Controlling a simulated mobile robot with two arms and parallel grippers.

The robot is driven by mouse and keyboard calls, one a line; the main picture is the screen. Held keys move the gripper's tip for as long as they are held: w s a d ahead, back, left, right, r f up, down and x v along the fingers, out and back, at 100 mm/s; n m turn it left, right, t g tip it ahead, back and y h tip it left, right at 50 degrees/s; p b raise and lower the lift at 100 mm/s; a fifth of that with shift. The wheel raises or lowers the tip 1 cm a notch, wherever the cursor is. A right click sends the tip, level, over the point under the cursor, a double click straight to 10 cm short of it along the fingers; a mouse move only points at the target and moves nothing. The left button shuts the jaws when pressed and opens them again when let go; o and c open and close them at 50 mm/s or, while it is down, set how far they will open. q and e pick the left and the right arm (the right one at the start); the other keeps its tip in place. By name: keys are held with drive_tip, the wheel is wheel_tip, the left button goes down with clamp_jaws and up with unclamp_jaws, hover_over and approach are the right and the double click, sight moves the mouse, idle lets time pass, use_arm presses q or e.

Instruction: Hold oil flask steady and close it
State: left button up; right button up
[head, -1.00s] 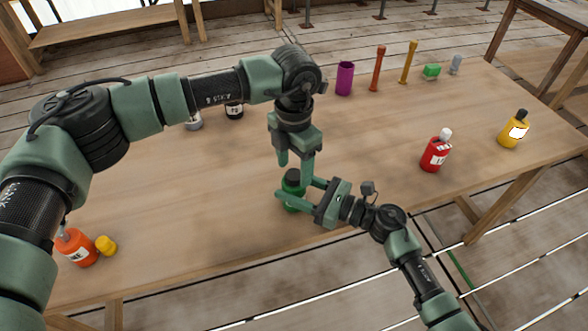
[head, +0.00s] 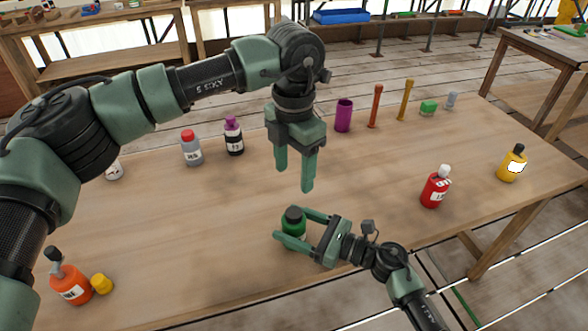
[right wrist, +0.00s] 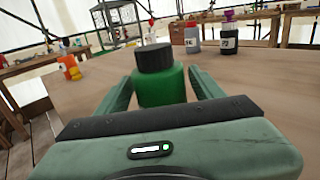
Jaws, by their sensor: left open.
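The green flask (head: 293,229), which I take for the oil flask, stands upright near the table's front edge. A black cap (head: 293,214) sits on its top; the right wrist view shows the cap (right wrist: 154,58) on the flask (right wrist: 161,88) too. My left gripper (head: 294,182) is open and empty, pointing down above the flask, clear of the cap.
An orange bottle (head: 72,283) and a yellow cap (head: 101,283) are at front left. Grey (head: 191,152) and dark (head: 234,143) bottles stand behind. A red bottle (head: 435,190) and a yellow bottle (head: 511,166) stand at right. The table (head: 190,240) is clear left of the flask.

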sight(305, 229)
idle(0.3)
drive_tip(key=b+v, duration=0.2)
drive_tip(key=v, duration=0.5)
drive_tip(key=shift+f, duration=0.1)
drive_tip(key=shift+s+d, duration=0.2)
drive_tip(key=shift+d, duration=0.15)
